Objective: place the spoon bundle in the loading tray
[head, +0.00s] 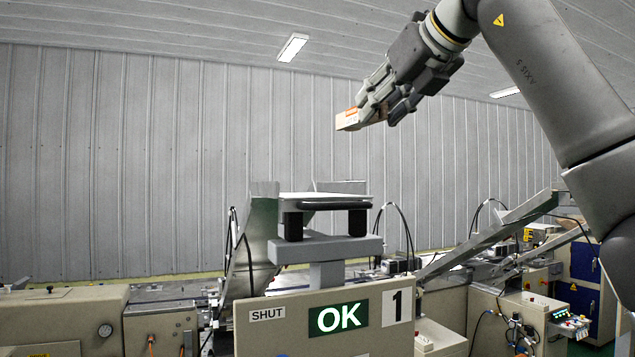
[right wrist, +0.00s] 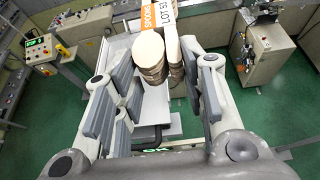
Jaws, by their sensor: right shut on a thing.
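My right gripper (head: 374,108) is raised high at the upper middle of the head view, shut on the spoon bundle (head: 348,119). The bundle is a pale block with an orange band. In the right wrist view, the stacked round wooden ends of the bundle (right wrist: 150,50) and its orange-and-white label show between the fingers of my right gripper (right wrist: 155,92). A light, flat tray-like surface (head: 325,196), apparently the loading tray, tops the machine well below the bundle. In the right wrist view, pale metal surfaces show beneath the bundle, partly hidden by it. My left gripper is out of view.
A machine panel (head: 290,329) reads SHUT, OK and 1. A slanted metal plate (head: 262,235) rises left of the tray, and a sloping rail (head: 490,233) stands to the right. Control boxes (right wrist: 40,50) stand on the green floor. The air around the raised bundle is clear.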

